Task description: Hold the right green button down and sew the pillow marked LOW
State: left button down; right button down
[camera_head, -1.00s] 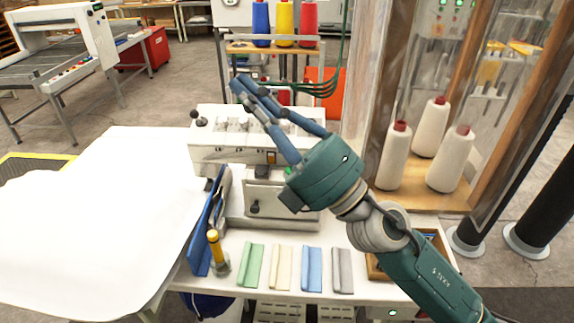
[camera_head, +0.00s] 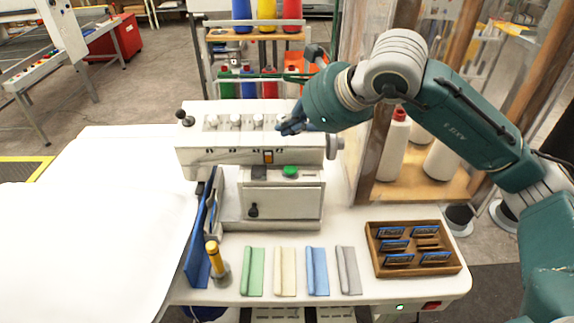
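A green button (camera_head: 290,171) shows on the right of the white sewing machine (camera_head: 228,158), with a dark block (camera_head: 259,172) to its left. A large white cloth shape (camera_head: 90,215), possibly a pillow, lies on the left of the table; no LOW mark is readable on it. My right gripper (camera_head: 287,124) is at the upper right of the machine, above and behind the green button in the picture. Its blue fingers point left and are foreshortened, so their opening is unclear. I cannot tell if they touch the machine. My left gripper is not in view.
Green, cream, blue and grey folded strips (camera_head: 317,271) lie along the front of the table. A wooden tray (camera_head: 462,266) of labelled blue pieces is at right. A yellow-handled tool (camera_head: 212,253) stands by a blue panel (camera_head: 197,245). Cones stand in the cabinet (camera_head: 420,190).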

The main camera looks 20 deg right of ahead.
aim_at(293, 170)
jog(key=shift+w+d+r+h, duration=0.2)
jog(key=shift+d+h, duration=0.1)
jog(key=shift+d, duration=0.45)
jog(key=shift+f, duration=0.15)
notch_tip(293, 170, down, 8)
jog(key=b, duration=0.4)
jog(key=shift+b, duration=0.4)
jog(key=shift+a+f+b, duration=0.1)
jog(key=shift+f+b, duration=0.25)
dwell(0.4)
jog(key=shift+f+b, duration=0.35)
jog(key=shift+b, duration=0.35)
